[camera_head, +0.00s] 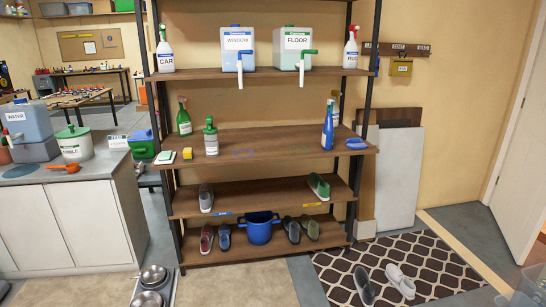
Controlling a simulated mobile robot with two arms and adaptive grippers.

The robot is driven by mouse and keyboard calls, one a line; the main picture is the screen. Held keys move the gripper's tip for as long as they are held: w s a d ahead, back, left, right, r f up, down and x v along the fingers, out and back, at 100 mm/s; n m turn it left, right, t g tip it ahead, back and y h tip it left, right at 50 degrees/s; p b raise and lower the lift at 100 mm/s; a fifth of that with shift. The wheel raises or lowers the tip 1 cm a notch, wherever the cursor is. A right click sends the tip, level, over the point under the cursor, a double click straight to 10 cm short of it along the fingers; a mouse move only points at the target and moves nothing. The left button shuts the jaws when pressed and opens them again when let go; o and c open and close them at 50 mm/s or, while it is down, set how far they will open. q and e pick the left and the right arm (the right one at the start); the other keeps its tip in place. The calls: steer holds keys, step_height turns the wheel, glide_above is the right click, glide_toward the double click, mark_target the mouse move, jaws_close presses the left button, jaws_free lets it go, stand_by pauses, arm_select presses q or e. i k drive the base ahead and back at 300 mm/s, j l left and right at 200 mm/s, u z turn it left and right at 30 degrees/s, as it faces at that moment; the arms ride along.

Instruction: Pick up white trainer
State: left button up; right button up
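A white trainer (400,281) lies on the patterned brown mat (437,262) on the floor, at the lower right of the head view. A dark grey shoe (363,286) lies on the same mat just to its left, apart from it. Neither of my grippers shows in this view. Nothing is seen touching the white trainer.
A wooden shelf rack (258,187) stands behind the mat, with bottles above, several shoes on its lower shelves and a blue pot (259,231) at the bottom. Grey panels (398,180) lean on the wall. Metal bowls (151,278) sit lower left. A cabinet (60,225) stands left.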

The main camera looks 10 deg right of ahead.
mark_target(405, 286)
steer(key=i+z, duration=0.2)
steer(key=i, duration=0.4)
steer(key=i+z, duration=0.25)
steer(key=i, duration=0.3)
steer(key=i+j+z, duration=0.2)
steer(key=i, duration=0.4)
